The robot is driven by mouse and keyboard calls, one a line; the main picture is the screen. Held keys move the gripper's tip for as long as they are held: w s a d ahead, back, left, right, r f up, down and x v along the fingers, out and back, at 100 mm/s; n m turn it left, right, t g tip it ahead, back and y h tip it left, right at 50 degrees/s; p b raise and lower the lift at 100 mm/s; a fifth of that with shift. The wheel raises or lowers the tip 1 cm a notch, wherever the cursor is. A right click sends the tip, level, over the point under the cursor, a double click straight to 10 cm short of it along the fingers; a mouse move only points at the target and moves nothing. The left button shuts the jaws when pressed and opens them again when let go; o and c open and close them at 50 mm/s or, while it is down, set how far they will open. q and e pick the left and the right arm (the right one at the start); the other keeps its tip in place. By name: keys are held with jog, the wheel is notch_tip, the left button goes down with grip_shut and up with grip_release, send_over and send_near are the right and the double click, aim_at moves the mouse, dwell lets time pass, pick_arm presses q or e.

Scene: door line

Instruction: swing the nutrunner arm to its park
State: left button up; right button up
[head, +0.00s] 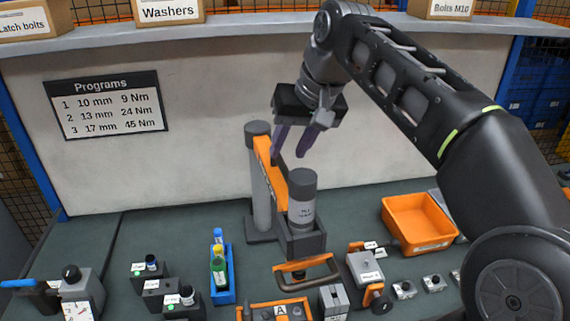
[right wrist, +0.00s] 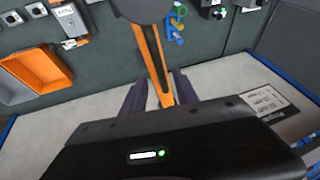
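The nutrunner arm is an orange bar (head: 268,155) running from a grey post (head: 261,185) to a grey cylindrical nutrunner (head: 302,205). The nutrunner is upright above a dark grey block (head: 303,242). My right gripper (head: 289,154) hangs above the bench near the bar, its purple fingers apart. In the right wrist view the bar (right wrist: 153,60) runs between the open fingers of the right gripper (right wrist: 160,90), with one finger on each side. I cannot tell whether either touches it. No marked park can be made out. My left gripper is not in view.
An orange bin (head: 418,222) stands right of the nutrunner. A blue rack (head: 221,275) with bottles and dark blocks (head: 160,290) stand left.

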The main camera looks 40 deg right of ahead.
aim_at(282, 161)
jog(key=shift+x, duration=1.65)
jog(key=shift+c, duration=0.3)
grip_shut()
